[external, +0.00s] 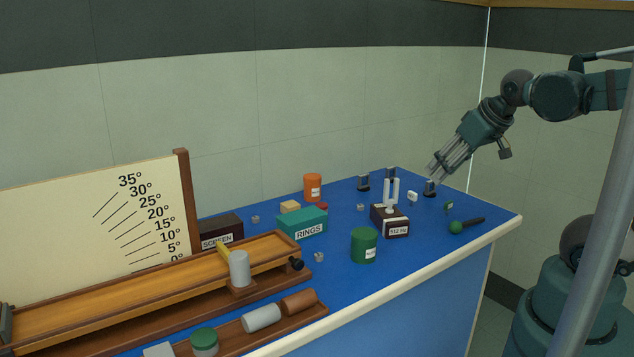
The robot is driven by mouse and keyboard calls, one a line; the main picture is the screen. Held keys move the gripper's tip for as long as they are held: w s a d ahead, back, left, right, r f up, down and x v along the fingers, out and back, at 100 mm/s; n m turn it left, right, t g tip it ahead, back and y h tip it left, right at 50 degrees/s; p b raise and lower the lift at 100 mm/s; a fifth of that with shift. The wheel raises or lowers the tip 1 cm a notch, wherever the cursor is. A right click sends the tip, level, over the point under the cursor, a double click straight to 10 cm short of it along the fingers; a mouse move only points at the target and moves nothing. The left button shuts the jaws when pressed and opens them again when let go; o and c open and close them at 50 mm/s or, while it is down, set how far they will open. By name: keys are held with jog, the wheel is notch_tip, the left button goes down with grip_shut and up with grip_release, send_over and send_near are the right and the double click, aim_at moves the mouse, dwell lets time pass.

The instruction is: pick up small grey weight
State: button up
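Several small grey pieces lie on the blue bench top (415,247). One small grey piece (319,257) is left of the green canister, another (361,207) is behind it, and a third (255,219) is by the dark SCREEN box. They are too small to tell which is the weight. My gripper (434,173) hangs above the far right part of the bench, pointing down and left, apart from these pieces. Its fingers look slim and close together, and their opening is unclear. I see nothing held in it.
The tuning fork (391,188) on its dark box, the green canister (364,245), the teal RINGS box (302,223) and the orange jar (312,187) stand on the bench. A wooden track (150,290) fills the left. A green-headed mallet (467,226) lies near the right edge.

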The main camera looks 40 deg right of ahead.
jog(key=shift+c, duration=1.4)
jog(key=shift+a, duration=0.1)
jog(key=w+a+n+g+y+p, duration=0.1)
jog(key=w+a+n+g+p, duration=0.15)
jog(key=w+a+n, duration=0.4)
jog(key=w+a+n+g+p, duration=0.2)
jog(key=w+a+p, duration=0.1)
jog(key=a, duration=0.7)
jog(key=shift+w+a+f+n+g+h+p, duration=0.15)
jog(key=shift+a+f+n+g+p, duration=0.5)
jog(key=shift+a+f+n, duration=1.65)
jog(key=shift+w+a+f+n+g+h+p, duration=0.3)
jog(key=shift+a+f+p, duration=0.7)
jog(key=shift+a, duration=2.9)
jog(key=shift+w+a+f+n+g+h+p, duration=0.1)
jog(key=shift+a+f+n+g+p, duration=0.3)
jog(key=shift+a+f+n+p, duration=1.75)
jog(key=a+b, duration=0.1)
jog(key=a+m+b, duration=0.1)
jog(key=shift+r+m+b, duration=0.3)
jog(key=shift+r+b, duration=0.05)
jog(key=shift+b, duration=0.05)
